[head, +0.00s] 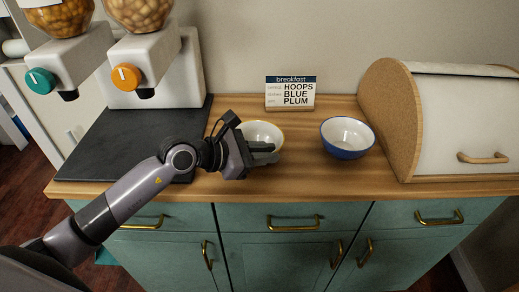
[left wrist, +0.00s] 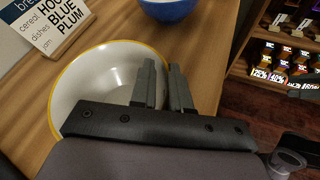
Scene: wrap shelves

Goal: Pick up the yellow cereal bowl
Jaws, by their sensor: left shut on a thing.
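The yellow cereal bowl (head: 262,132), white inside with a yellow rim, stands on the wooden counter left of the blue bowl. My left gripper (head: 271,153) is at its near side and hides part of it. In the left wrist view the bowl (left wrist: 95,78) fills the left half. The fingers (left wrist: 162,66) stand at its right rim, one inside and one outside, shut on the bowl wall. The bowl looks upright; I cannot tell whether it is clear of the counter.
A blue-rimmed bowl (head: 347,138) stands to the right, by a wooden-sided bread box (head: 390,120). A breakfast card (head: 290,93) reading HOOPS, BLUE, PLUM stands behind. Cereal dispensers (head: 152,70) stand at left on a dark mat (head: 95,160). Counter between the bowls is clear.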

